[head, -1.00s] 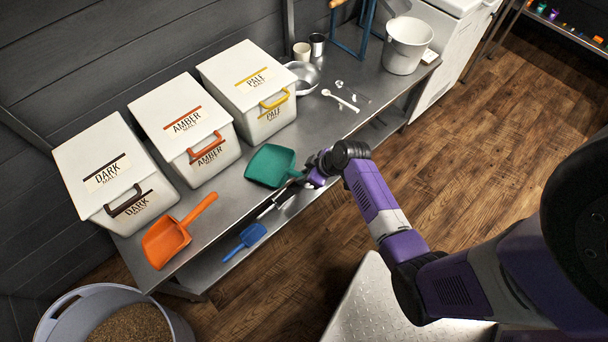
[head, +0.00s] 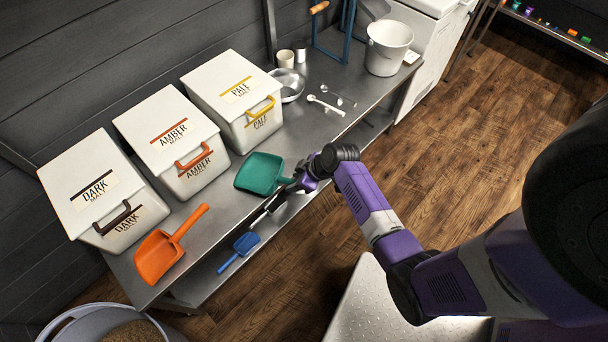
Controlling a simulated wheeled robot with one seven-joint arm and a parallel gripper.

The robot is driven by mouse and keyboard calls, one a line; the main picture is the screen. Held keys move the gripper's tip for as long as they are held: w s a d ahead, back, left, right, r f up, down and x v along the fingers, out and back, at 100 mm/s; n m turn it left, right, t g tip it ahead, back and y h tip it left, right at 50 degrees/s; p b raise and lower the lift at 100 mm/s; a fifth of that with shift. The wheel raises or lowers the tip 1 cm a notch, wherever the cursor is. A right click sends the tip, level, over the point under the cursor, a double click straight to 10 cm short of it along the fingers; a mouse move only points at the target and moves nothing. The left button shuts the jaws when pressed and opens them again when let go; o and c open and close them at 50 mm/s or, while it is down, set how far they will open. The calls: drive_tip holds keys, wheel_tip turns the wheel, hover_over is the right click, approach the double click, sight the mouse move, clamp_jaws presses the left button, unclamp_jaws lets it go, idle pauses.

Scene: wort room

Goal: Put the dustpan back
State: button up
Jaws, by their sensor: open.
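A teal dustpan-like pan (head: 260,173) lies on the steel bench in front of the pale malt bin, its open end to the left. Its handle end points right, toward my gripper (head: 299,184). My gripper is open at the bench's front edge, around or right beside that handle. The wrist hides most of the handle and the fingertips, so contact cannot be told. An orange scoop (head: 160,256) lies at the bench's near left end. A small blue scoop or pan (head: 245,243) is on the lower shelf.
Lidded bins for dark (head: 100,185), amber (head: 170,140) and pale malt (head: 235,100) line the back of the bench (head: 222,216). A white spoon (head: 325,105), a metal pan (head: 290,84), cups and a white bucket (head: 388,48) stand farther right. A grain tub (head: 75,325) is at lower left.

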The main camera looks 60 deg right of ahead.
drive_tip(key=a+v, duration=0.1)
drive_tip(key=v, duration=1)
drive_tip(key=s+a+r+m+t+h, duration=0.1)
drive_tip(key=s+a+r+t+h, duration=0.25)
drive_tip(key=s+a, duration=0.55)
drive_tip(key=s+a+r+t+y, duration=0.1)
drive_tip(key=s+a+r, duration=0.1)
drive_tip(key=a+r, duration=0.2)
drive_tip(key=s+a+r+t+y, duration=0.1)
drive_tip(key=a+r, duration=0.3)
drive_tip(key=r, duration=0.6)
drive_tip(key=s+a+r+t+y, duration=0.1)
drive_tip(key=s+a+r+t, duration=0.2)
drive_tip(key=r, duration=0.4)
drive_tip(key=shift+s+a+p, duration=0.25)
drive_tip(key=shift+a+p, duration=0.15)
drive_tip(key=shift+a, duration=0.2)
drive_tip(key=shift+r, duration=0.15)
drive_tip(key=shift+c, duration=0.2)
